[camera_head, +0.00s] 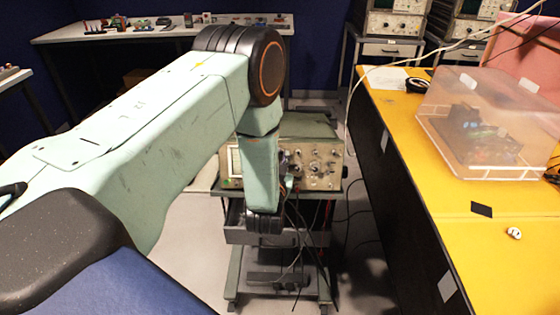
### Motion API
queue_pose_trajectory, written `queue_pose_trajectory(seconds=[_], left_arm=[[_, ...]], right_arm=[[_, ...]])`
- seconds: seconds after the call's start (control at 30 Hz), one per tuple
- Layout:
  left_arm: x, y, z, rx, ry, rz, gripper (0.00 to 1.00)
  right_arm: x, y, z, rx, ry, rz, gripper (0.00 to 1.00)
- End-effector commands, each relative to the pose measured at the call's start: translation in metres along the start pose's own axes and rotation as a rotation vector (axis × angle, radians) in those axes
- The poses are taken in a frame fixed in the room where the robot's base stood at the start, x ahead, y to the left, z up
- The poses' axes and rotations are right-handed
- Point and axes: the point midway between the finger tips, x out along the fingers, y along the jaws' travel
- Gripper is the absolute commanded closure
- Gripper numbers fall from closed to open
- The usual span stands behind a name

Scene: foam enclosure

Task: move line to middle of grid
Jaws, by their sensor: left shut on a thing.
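An oscilloscope (318,165) with a beige front panel of knobs stands on a cart in the middle of the view. Its screen (235,161) shows only in part at the left, and I cannot make out the line or the grid. My left arm comes in from the left and bends down in front of the scope, hiding part of its panel. My left gripper (287,183) is at the panel, mostly hidden behind my forearm. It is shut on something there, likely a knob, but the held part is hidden. My right gripper is not in view.
The grey cart (277,238) has cables hanging down its front. A yellow bench (405,128) with a clear plastic box (488,143) stands at the right. A white table (160,33) with small items stands at the back. Grey floor is free left of the cart.

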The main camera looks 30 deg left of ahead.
Motion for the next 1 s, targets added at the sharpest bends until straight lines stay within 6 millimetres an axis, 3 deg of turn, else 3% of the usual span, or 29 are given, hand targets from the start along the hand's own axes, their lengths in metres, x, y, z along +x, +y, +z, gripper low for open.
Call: queue_pose_trajectory(seconds=[0.3, 0.8, 0.83, 0.9, 1.0], left_arm=[[0.0020, -0.0004, -0.0023, -0.100, 0.009, -0.031, 1.00], [0.0022, -0.0007, -0.0031, -0.115, 0.010, -0.035, 1.00], [0.0022, -0.0007, -0.0032, -0.115, 0.010, -0.035, 0.85], [0.0020, -0.0005, -0.0029, -0.114, 0.009, -0.034, 0.79], [0.0014, -0.0002, -0.0020, -0.113, 0.007, -0.033, 0.78]], right_arm=[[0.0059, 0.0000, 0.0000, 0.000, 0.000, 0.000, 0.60], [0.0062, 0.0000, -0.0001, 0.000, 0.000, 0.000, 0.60], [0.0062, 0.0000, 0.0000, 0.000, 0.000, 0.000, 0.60], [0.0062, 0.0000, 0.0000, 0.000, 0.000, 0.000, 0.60], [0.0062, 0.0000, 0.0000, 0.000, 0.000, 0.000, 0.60]])
